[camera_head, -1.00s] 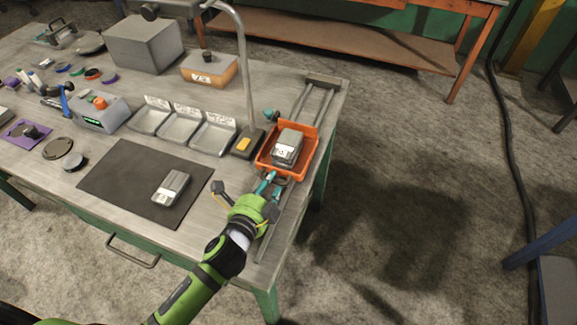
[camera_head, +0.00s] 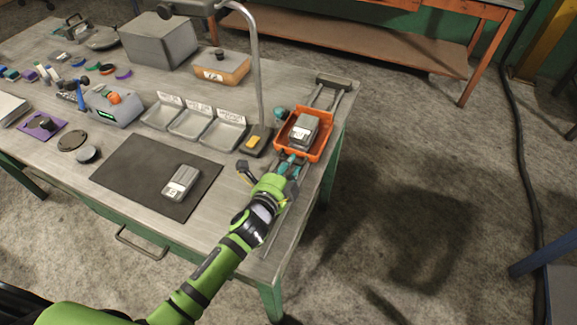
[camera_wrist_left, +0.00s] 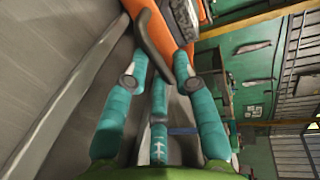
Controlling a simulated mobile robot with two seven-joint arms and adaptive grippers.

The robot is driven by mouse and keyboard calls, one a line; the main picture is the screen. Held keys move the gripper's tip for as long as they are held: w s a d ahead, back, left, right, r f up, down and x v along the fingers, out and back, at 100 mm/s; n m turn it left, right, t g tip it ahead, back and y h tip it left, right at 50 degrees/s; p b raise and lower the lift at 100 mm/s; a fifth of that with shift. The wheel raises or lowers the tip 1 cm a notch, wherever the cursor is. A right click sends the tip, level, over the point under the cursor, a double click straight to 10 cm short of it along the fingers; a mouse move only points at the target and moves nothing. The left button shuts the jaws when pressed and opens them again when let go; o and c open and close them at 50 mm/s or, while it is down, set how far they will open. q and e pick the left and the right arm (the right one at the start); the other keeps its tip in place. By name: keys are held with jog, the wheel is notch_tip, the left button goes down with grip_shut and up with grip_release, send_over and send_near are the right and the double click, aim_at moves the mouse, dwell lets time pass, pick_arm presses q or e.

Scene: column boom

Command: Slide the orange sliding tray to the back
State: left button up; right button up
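The orange sliding tray (camera_head: 320,151) sits on two metal rails (camera_head: 318,97) along the table's right side. A grey box-shaped item (camera_head: 304,130) with a white label lies in it. There is bare rail between the tray and the end block (camera_head: 334,82) at the back. My left gripper (camera_head: 290,166) is at the tray's near side. In the left wrist view, its teal fingers (camera_wrist_left: 160,62) are closed around the dark handle (camera_wrist_left: 154,40) on the tray's orange front (camera_wrist_left: 202,12). Exact finger contact is hard to see. My right gripper is not in view.
A teal knob (camera_head: 281,113) stands close to the tray's left side. A lamp post's base with a yellow patch (camera_head: 255,141) and several grey bins (camera_head: 222,133) are farther left. A dark mat (camera_head: 140,178) holds a grey device (camera_head: 181,183). Floor lies right of the table.

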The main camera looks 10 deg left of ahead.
pick_arm(q)
jog(key=shift+c, duration=0.5)
jog(key=shift+a+f, duration=0.1)
grip_shut()
jog(key=shift+w, duration=0.1)
